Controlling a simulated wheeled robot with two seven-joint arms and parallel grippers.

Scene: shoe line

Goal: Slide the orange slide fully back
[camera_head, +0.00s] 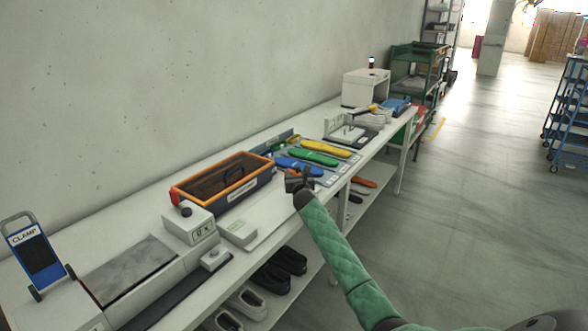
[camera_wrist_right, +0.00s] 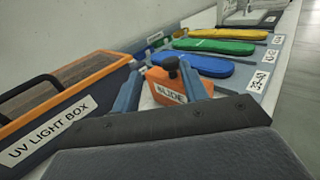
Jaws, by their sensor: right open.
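The orange slide (camera_wrist_right: 180,93) is a small block with a dark knob (camera_wrist_right: 171,65) on top and a white label on its front. In the head view only a bit of orange (camera_head: 292,171) shows behind my gripper. My right gripper (camera_head: 297,180) is at the end of the green-sleeved arm, over the bench. In the wrist view its two blue fingers (camera_wrist_right: 160,72) are apart, one on each side of the slide and its knob. I cannot tell whether they touch it. My left gripper is not in view.
The orange-rimmed UV light box (camera_wrist_right: 60,100) stands close on the left; it also shows in the head view (camera_head: 222,190). Blue (camera_wrist_right: 196,63), green (camera_wrist_right: 220,46) and yellow (camera_wrist_right: 228,33) insoles lie beyond the slide. The bench's right edge borders open floor.

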